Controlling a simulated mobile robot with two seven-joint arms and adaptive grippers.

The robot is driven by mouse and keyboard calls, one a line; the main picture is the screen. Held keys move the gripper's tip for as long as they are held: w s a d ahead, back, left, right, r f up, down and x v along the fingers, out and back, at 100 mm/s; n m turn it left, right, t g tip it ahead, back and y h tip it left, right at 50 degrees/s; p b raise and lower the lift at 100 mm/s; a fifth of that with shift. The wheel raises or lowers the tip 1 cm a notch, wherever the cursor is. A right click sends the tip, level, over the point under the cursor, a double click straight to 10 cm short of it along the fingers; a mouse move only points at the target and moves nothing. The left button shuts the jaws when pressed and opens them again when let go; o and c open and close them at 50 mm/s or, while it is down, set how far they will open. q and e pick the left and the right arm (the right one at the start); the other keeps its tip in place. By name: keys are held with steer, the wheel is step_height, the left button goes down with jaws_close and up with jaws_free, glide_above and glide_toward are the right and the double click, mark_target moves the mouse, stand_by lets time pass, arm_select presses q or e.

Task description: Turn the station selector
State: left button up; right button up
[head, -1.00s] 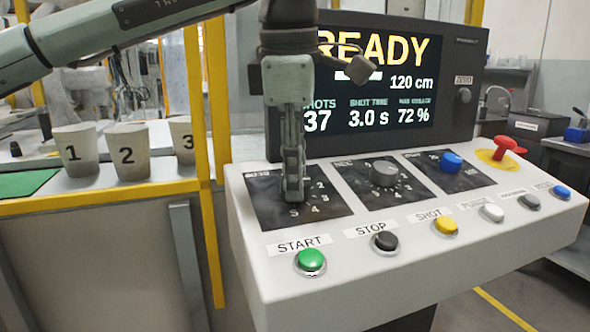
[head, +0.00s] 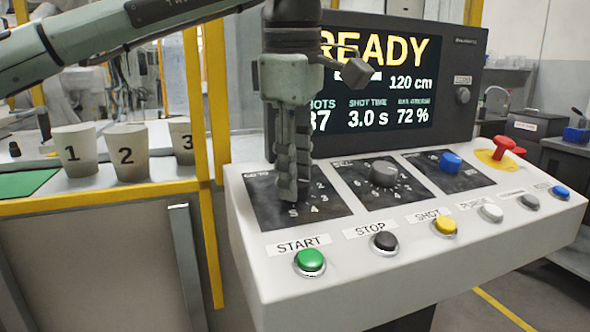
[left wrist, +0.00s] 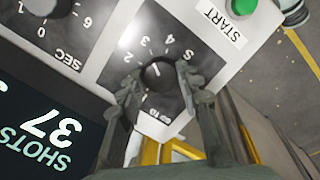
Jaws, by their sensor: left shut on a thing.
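The station selector is a dark round knob (left wrist: 158,74) on the leftmost black dial plate (head: 257,205) of the console. Numbers ring it, and a pale pointer line shows on its top in the left wrist view. My left gripper (head: 291,190) points straight down over this plate and hides the knob in the head view. In the left wrist view the fingers of my left gripper (left wrist: 158,84) are shut on the knob, one on each side. My right gripper is in neither view.
Another grey knob (head: 384,172) and a blue knob (head: 450,162) sit to the right. A green START button (head: 310,261) and other buttons line the front edge. The screen (head: 400,85) stands behind.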

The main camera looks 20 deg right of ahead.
arm_select(q)
steer(key=o, duration=1.2)
steer(key=shift+c, duration=0.2)
step_height(320, 180, up, 12)
steer(key=s, duration=0.1)
steer(key=shift+s+a, duration=0.3)
steer(key=shift+a, duration=0.1)
